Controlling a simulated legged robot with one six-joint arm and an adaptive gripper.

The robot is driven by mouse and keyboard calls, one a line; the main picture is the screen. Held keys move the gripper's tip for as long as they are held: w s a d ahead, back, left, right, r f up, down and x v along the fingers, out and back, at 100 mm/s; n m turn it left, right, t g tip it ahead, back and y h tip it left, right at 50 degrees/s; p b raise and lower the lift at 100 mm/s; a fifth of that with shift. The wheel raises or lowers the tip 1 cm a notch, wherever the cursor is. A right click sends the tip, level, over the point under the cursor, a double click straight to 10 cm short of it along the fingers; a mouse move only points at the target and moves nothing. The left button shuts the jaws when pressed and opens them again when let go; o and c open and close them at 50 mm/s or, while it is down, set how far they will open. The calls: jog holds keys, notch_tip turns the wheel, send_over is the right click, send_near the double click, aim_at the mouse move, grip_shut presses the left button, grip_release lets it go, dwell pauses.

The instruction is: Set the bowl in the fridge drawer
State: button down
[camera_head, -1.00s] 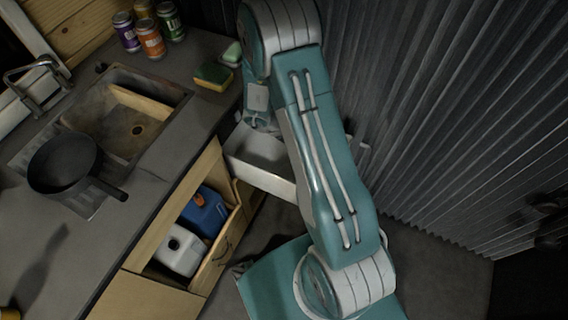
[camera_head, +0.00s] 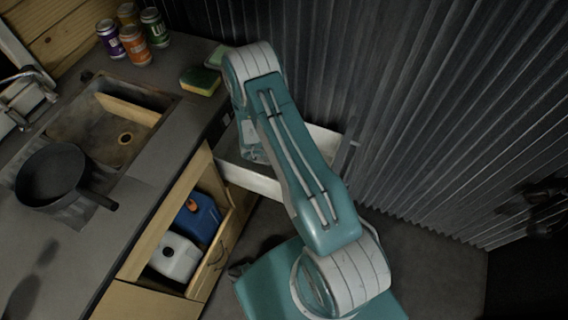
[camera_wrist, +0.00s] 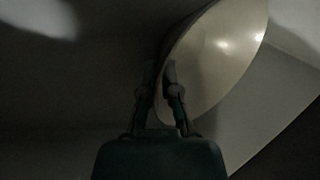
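The fridge drawer (camera_head: 250,179) is a white open box beside the end of the counter, pulled out. My forearm crosses over it, and my wrist reaches down into or just above it. My gripper's fingers are hidden in the head view. In the wrist view my gripper (camera_wrist: 161,75) has its two fingers close together at the rim of a pale, shiny bowl (camera_wrist: 222,55). The rim appears pinched between them, and the bowl looks tilted to the right of the fingers. The bowl is not visible in the head view. Whether it touches the drawer floor cannot be told.
The counter holds a black pan (camera_head: 50,175), a sink (camera_head: 105,125), several cans and a yellow-green sponge (camera_head: 200,81). Below, an open cabinet holds a blue jug (camera_head: 198,217) and a white jug (camera_head: 175,256). A corrugated metal wall (camera_head: 420,110) stands close behind the drawer.

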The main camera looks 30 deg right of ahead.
jog(key=shift+f, duration=0.55)
jog(key=c, duration=0.8)
grip_release()
jog(key=v, duration=0.7)
jog(key=shift+a+r, duration=0.15)
jog(key=shift+r, duration=0.1)
